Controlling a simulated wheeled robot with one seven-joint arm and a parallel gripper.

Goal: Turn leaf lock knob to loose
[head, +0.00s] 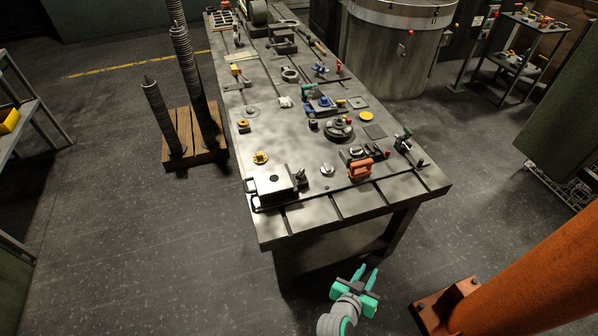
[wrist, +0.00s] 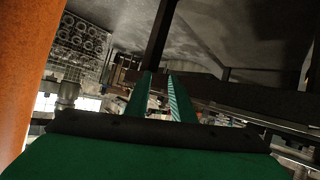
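My gripper (head: 367,268) is low in front of the table's near right end, apart from the table. Its two green fingers are apart with nothing between them; they also show in the wrist view (wrist: 160,78), pointing toward the table's underside. The steel work table (head: 335,205) carries many small parts. I cannot tell which of them is the leaf lock knob, or how it is set.
An orange column (head: 535,275) stands close to the right of my gripper. A wooden pallet (head: 203,153) with tall threaded rods is left of the table. A large metal drum (head: 390,50) stands behind it. Floor to the front left is clear.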

